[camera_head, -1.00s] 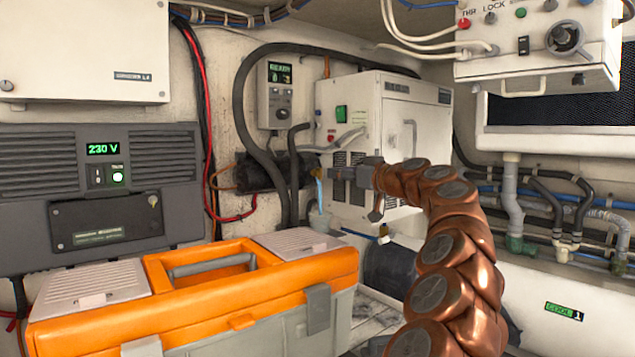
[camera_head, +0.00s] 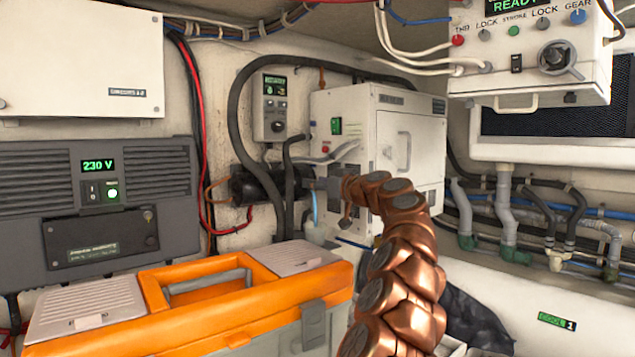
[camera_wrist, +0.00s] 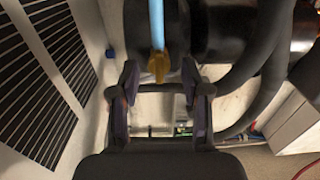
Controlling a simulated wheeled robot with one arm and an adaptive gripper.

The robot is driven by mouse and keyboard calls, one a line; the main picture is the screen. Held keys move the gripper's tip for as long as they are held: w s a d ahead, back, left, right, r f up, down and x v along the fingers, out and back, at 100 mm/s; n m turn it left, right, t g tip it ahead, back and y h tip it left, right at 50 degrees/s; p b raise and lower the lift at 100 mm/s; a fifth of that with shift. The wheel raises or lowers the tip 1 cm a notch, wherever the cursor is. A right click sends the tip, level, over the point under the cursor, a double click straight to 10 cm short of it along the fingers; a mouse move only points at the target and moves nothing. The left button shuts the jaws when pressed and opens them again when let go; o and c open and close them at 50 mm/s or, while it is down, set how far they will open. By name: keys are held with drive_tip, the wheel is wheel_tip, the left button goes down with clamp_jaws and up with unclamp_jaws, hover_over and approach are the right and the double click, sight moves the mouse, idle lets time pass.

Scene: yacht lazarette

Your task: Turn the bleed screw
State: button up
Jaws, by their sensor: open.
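A small yellow fitting (camera_wrist: 158,66), which looks like the bleed screw, shows in the wrist view at the end of a light blue tube (camera_wrist: 156,22), against a black cylinder (camera_wrist: 215,30). My gripper (camera_wrist: 160,82) is open, one finger to each side just below the fitting. I cannot tell whether a finger touches it. In the head view my gripper (camera_head: 322,187) is at the right end of the black cylinder (camera_head: 256,184), and the fitting itself is hidden or too small to make out. The blue tube (camera_head: 315,206) hangs below my gripper.
An orange and grey toolbox (camera_head: 255,308) stands in front, left of my arm. Black hoses (camera_head: 240,95) loop close around the cylinder. A white cabinet (camera_head: 408,140) is behind my arm. A small translucent cup (camera_head: 317,232) is below the tube. A control box (camera_head: 530,60) hangs upper right.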

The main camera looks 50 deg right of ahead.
clamp_jaws()
idle(0.5)
